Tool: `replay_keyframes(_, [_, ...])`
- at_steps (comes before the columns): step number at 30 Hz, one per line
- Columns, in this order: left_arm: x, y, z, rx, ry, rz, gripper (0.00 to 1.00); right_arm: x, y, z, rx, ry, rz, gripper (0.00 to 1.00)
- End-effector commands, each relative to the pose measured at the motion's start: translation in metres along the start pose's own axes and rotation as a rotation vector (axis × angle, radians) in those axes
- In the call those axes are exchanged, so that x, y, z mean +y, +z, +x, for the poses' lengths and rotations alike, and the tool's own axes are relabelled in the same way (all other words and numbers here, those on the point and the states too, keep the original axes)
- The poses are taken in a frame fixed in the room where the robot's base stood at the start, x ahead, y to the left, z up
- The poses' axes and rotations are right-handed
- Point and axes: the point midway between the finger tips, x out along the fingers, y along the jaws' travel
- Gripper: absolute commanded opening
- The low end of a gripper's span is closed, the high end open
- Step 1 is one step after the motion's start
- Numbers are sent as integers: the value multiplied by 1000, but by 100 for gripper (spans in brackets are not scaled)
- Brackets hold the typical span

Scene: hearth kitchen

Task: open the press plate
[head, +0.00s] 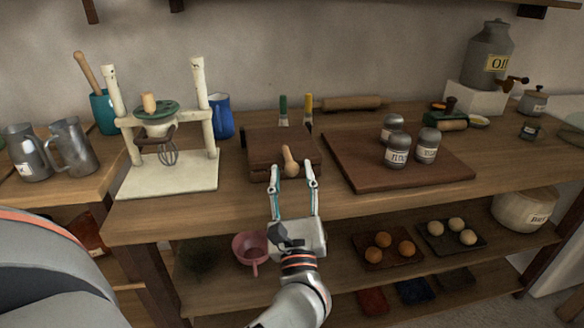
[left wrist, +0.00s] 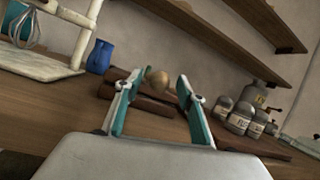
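The press (head: 268,140) is a dark reddish-brown wooden block on the counter. Its upper plate (head: 262,147) lies flat on its base, closed. A pale wooden handle with a rounded knob (head: 289,157) sticks out at its front edge towards me. My left gripper (head: 293,174) is open just in front of the press, one finger to each side of the handle. In the left wrist view the knob (left wrist: 157,78) shows between the open fingers, with a gap on both sides; I see no contact. My right gripper is not in view.
A cream stand (head: 205,110) with a whisk is left of the press. A dark board (head: 350,172) with several labelled shakers (head: 397,152) lies to the right. Two brushes (head: 308,108) and a rolling pin (head: 350,103) are behind. A pink pan (head: 248,247) sits on the shelf below.

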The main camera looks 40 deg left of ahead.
Motion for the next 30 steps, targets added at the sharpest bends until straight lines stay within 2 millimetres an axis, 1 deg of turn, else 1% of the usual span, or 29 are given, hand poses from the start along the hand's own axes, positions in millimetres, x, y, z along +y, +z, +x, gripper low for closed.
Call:
replay_keyframes(1, [0,1,7,-3,0,1,39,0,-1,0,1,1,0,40])
replay_keyframes(3, [0,0,14,-2,-1,3,39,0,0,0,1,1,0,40])
replay_keyframes(6, [0,0,20,-1,-2,4,39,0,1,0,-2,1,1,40])
replay_keyframes(15, [0,-1,22,1,-1,5,39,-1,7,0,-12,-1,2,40])
replay_keyframes(16, [0,-1,22,1,-1,5,34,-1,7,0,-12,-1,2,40])
replay_keyframes(17, [0,-1,22,1,-1,5,26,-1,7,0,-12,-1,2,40])
replay_keyframes(18, [0,-1,22,1,-1,5,16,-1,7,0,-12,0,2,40])
replay_keyframes(20, [0,-1,22,1,-1,5,0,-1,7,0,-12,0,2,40])
replay_keyframes(26, [0,0,22,1,-1,4,0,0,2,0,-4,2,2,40])
replay_keyframes(30, [-2,7,25,9,3,-1,0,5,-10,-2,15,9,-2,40])
